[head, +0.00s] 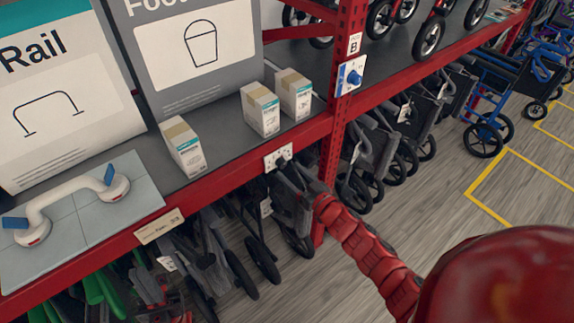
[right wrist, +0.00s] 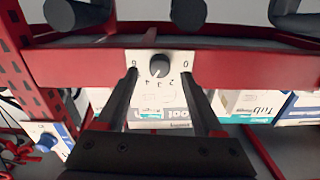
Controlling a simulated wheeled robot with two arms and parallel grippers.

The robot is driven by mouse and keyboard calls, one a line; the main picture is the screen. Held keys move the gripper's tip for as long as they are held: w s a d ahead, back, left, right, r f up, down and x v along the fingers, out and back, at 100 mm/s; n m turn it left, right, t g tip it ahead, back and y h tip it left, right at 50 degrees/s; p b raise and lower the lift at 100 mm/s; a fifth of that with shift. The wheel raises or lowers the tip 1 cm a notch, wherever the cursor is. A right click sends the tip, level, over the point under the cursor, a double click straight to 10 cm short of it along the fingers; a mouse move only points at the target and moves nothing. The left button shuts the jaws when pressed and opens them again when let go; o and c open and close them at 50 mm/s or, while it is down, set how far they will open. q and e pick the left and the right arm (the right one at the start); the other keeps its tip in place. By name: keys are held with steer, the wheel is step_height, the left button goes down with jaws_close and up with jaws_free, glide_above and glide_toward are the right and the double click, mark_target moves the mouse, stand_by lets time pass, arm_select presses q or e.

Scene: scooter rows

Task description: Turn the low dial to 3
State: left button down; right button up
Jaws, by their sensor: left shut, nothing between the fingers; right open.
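The low dial (right wrist: 159,66) is a dark round knob on a white plate with printed numbers, fixed to the red shelf edge. In the head view its plate (head: 272,158) shows, with the knob partly hidden by my right gripper (head: 283,166). My right gripper also shows in the right wrist view (right wrist: 158,75), open, with one finger on each side of the knob's lower area. I cannot tell whether the fingers touch the plate. The number the dial points at is not clear. My left gripper is not seen.
A blue dial (head: 350,77) sits higher on the red post (head: 343,110). White boxes (head: 261,109) and a white grab rail (head: 75,200) stand on the shelf above. Folded walkers (head: 372,148) crowd below and to the right.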

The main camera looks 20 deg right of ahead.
mark_target(281, 163)
steer(key=shift+x, duration=1)
steer(key=shift+w, duration=0.35)
steer(key=shift+a, duration=0.1)
jaws_close()
